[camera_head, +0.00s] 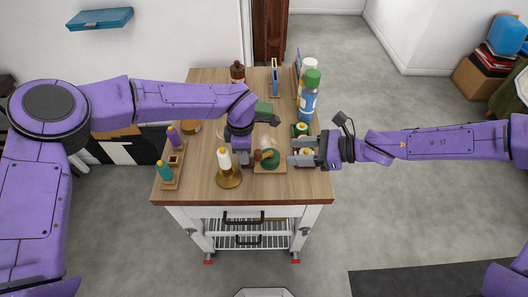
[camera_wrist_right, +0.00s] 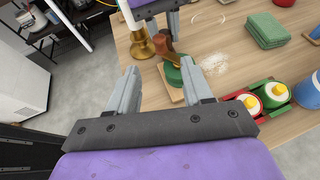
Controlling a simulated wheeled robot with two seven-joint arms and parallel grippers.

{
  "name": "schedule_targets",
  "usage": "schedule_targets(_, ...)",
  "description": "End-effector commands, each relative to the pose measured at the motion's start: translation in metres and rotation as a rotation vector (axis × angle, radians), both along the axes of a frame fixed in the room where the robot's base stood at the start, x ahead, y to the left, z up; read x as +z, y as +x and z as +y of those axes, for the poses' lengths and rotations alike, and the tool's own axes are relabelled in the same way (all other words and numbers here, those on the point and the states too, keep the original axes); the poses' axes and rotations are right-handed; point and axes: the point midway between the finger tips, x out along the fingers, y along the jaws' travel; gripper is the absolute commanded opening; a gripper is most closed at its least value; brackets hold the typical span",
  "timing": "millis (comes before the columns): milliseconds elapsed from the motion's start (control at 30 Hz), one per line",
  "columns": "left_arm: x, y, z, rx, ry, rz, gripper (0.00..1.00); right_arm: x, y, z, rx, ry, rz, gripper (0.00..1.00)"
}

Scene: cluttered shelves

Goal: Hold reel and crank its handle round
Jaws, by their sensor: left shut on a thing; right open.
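The reel (camera_head: 270,159) is a green spool on a small wooden base near the front middle of the wooden-topped cart, with a brown handle part (camera_head: 258,155) at its left. In the right wrist view the green reel (camera_wrist_right: 173,74) lies beyond my fingers, with the brown part (camera_wrist_right: 163,44) above it. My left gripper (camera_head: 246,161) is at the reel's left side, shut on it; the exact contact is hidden. My right gripper (camera_head: 292,160) is open just right of the reel. In its wrist view its fingers (camera_wrist_right: 160,70) stand apart, with nothing gripped.
A brass candle holder (camera_head: 229,179) with a white candle stands close at front left. Small bottles (camera_head: 165,172) stand at the left edge.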

Motion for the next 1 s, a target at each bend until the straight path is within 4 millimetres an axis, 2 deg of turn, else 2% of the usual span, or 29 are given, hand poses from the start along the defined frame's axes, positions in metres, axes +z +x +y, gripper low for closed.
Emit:
schedule_targets(200,0.0,0.0,0.0,0.0,0.0,0.0,0.0,-0.022,0.011,0.048,0.003,0.001,0.005,0.5)
schedule_targets(400,0.0,0.0,0.0,0.0,0.0,0.0,0.0,-0.035,0.021,0.082,0.002,0.002,0.003,0.5)
schedule_targets(567,0.0,0.0,0.0,0.0,0.0,0.0,0.0,-0.039,0.024,0.093,0.001,0.003,0.001,0.5)
schedule_targets(800,0.0,0.0,0.0,0.0,0.0,0.0,0.0,-0.039,0.025,0.093,0.001,0.003,0.0,0.5)
schedule_targets(933,0.0,0.0,0.0,0.0,0.0,0.0,0.0,-0.039,0.025,0.093,0.001,0.003,0.0,0.08)
schedule_targets(967,0.0,0.0,0.0,0.0,0.0,0.0,0.0,-0.039,0.025,0.093,0.001,0.003,0.0,0.0)
schedule_targets(1000,0.0,0.0,0.0,0.0,0.0,0.0,0.0,-0.039,0.025,0.093,0.001,0.003,0.0,0.0)
